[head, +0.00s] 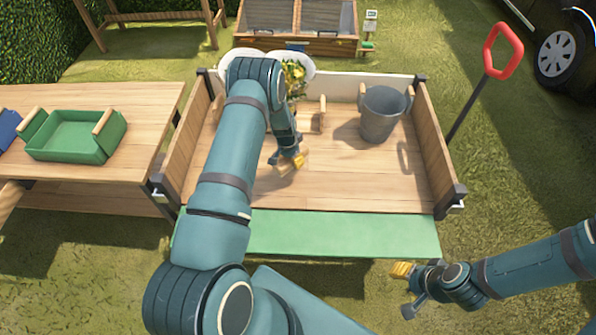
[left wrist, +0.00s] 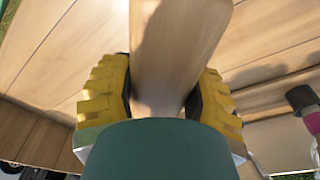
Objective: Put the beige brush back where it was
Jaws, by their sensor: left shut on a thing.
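My left gripper (head: 289,164) is low over the wooden bed of the cart (head: 350,180). In the left wrist view, its yellow fingers (left wrist: 165,105) are shut on the beige brush (left wrist: 172,45), whose smooth wooden part runs up between them. The brush's bristles cannot be made out, and in the head view the brush is mostly hidden by the gripper. My right gripper (head: 403,270) is at the lower right, outside the cart, with nothing seen in it; its opening is unclear.
A grey bucket (head: 380,118) stands at the cart's back right, and a small wooden piece (head: 319,116) stands near its back. Yellow flowers (head: 294,78) are behind my left arm. A green tray (head: 72,137) is on the left table. The cart's right front floor is clear.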

